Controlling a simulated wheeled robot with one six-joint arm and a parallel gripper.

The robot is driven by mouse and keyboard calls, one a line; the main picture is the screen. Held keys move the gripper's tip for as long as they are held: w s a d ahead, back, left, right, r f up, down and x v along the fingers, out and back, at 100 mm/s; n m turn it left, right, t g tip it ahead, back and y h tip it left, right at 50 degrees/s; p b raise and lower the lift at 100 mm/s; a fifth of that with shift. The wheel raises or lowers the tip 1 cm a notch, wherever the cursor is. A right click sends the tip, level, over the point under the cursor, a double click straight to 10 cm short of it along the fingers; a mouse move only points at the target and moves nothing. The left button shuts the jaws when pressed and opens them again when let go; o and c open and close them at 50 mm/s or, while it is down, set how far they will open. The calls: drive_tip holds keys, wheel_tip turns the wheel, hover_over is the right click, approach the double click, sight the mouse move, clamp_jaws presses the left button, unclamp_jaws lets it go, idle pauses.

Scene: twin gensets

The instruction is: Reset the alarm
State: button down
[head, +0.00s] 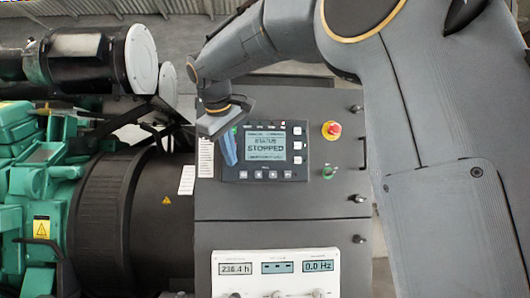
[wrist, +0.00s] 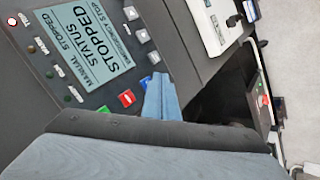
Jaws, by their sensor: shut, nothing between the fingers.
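The genset controller (head: 265,152) is a dark panel with a lit screen (head: 266,146) reading STATUS STOPPED. In the wrist view the screen (wrist: 83,44) shows turned, with MANUAL STOPPED above and what looks like EMERGENCY STOP below. A red button (wrist: 127,97) and a green button (wrist: 103,111) are beside it; a blue one is partly hidden behind my fingers. My gripper (head: 231,160) is shut and empty, its blue fingers (wrist: 160,78) before the panel's left edge. I cannot tell whether they touch it.
A pale meter box (head: 275,284) with displays stands below the controller. The green engine (head: 35,200) and black round housing (head: 130,220) fill the left. My arm covers the upper middle and right of the head view.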

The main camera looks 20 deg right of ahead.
drive_tip(key=shift+w, duration=0.1)
drive_tip(key=shift+w+d+p, duration=0.15)
drive_tip(key=shift+w+p, duration=0.15)
drive_tip(key=shift+p, duration=0.05)
drive_tip(key=shift+w+d+p, duration=0.15)
drive_tip(key=shift+w+p, duration=0.2)
drive_tip(key=shift+w, duration=0.05)
idle(0.7)
drive_tip(key=shift+s+a+b, duration=0.3)
drive_tip(key=shift+s, duration=0.55)
drive_tip(key=s+a+b, duration=0.1)
drive_tip(key=s+a, duration=0.1)
drive_tip(key=s, duration=0.3)
drive_tip(key=shift+s+b, duration=0.35)
drive_tip(key=shift+b, duration=0.05)
idle(0.6)
